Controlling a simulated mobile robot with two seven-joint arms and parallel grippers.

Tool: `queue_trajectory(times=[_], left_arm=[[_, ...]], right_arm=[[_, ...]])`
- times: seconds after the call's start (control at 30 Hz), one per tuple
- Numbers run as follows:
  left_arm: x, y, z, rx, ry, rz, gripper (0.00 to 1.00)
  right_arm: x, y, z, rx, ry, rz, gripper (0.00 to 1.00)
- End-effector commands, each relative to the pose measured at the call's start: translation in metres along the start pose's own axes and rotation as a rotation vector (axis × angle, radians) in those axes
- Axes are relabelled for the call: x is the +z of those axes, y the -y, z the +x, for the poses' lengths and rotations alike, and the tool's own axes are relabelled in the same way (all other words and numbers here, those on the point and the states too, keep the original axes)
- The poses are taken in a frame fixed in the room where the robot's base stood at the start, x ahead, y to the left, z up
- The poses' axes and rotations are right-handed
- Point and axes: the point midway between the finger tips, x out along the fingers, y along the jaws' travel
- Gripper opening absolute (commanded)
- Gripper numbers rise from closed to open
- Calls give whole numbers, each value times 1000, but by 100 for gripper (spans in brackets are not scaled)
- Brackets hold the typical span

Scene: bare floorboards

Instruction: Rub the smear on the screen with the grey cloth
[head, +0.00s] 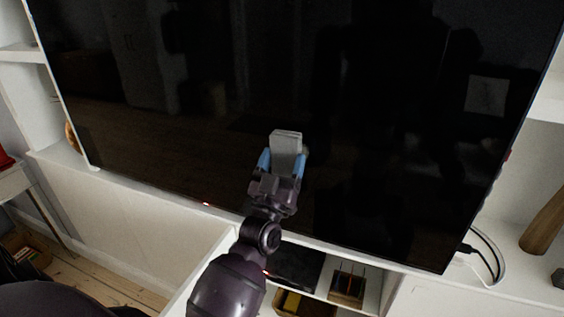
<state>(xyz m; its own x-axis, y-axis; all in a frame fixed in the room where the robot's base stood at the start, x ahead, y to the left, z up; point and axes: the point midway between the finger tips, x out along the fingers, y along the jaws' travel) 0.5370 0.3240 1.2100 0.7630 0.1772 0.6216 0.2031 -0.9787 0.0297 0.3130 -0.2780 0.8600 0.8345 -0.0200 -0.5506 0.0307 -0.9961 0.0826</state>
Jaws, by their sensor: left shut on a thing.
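The screen (390,130) is a large black, glossy panel that fills most of the head view, tilted in the picture. My left gripper (284,163) is in front of its lower middle, with blue fingertips pointing up. It is shut on the grey cloth (286,139), which looks like a folded, blocky pad standing up between the fingers. I cannot tell whether the cloth touches the screen. I cannot make out the smear for sure; the cloth and gripper cover part of the glass. My right gripper is not in view.
A white cabinet (130,220) runs below the screen, with an open compartment holding a dark flat box (297,264) and a small wooden holder (346,288). Cables (487,250) and a brown wooden object (545,225) are at the right. Shelves flank the screen.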

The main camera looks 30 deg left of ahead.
Motion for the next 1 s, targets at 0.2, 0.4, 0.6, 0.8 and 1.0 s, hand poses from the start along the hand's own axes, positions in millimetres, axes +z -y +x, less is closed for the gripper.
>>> queue_trajectory(times=[0.2, 0.4, 0.6, 0.8, 1.0], left_arm=[[2, 0, 3, 0, 0, 0, 46], [4, 0, 5, 0, -1, 0, 46], [4, -1, 6, 0, 0, 0, 46], [4, -11, 6, -1, 0, -1, 46], [4, -26, 5, 0, 0, -2, 46]], right_arm=[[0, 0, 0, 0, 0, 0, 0], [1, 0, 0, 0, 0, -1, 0], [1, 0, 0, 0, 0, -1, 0], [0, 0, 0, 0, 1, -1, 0], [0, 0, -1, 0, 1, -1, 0]])
